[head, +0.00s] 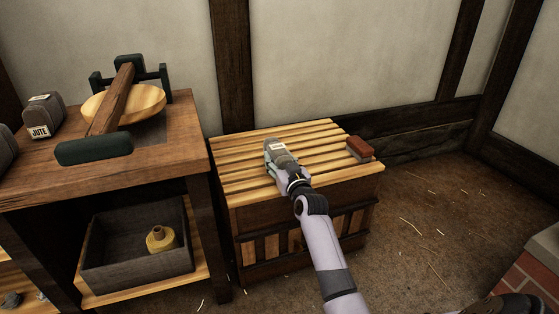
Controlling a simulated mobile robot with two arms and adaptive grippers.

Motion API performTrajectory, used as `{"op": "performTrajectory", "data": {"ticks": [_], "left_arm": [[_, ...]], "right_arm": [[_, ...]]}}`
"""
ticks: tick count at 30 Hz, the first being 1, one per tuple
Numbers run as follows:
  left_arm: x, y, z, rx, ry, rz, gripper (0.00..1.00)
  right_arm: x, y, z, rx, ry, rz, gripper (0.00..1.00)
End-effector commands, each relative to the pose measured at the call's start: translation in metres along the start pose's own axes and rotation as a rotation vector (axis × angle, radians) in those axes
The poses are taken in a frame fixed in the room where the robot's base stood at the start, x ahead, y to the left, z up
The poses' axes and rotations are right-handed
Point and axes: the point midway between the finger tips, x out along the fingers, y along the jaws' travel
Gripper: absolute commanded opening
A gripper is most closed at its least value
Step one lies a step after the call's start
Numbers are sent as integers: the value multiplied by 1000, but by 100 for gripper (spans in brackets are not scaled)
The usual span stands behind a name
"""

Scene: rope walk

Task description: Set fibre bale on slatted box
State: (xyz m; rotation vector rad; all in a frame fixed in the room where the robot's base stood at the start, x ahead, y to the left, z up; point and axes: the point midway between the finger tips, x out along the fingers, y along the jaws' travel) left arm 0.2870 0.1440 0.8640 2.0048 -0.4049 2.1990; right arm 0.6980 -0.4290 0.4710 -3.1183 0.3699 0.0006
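The slatted box (240,179) stands on the floor in the middle of the head view, with pale wooden slats across its top. A small grey fibre bale (281,152) is at the top of the box, left of its middle. My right gripper (285,166) reaches in from the front right, with its fingers around the near part of the bale, and appears shut on it. The bale is over or on the slats; I cannot tell whether its underside touches them. The gripper hides its near end. My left gripper is not in view.
A red-brown brush or block (359,148) lies at the box's right edge. A wooden bench (180,136) at left holds a grey bale labelled JUTE (43,116) and a wooden device (122,103). A dark crate (137,262) sits below. The slats between gripper and block are clear.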

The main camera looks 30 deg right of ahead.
Motion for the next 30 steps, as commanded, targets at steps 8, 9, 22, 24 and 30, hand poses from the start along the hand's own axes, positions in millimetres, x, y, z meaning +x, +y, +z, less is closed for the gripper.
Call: {"op": "performTrajectory", "data": {"ticks": [8,9,22,24,30], "left_arm": [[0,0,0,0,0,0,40],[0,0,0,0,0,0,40],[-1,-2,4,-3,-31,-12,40],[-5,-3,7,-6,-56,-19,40],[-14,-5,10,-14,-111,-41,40]], "right_arm": [[0,0,0,0,0,0,66],[0,0,0,0,0,0,66],[-19,0,-4,-2,-3,0,66],[-32,0,-5,-1,-3,0,66],[-76,0,-5,-2,-4,0,66]]}}
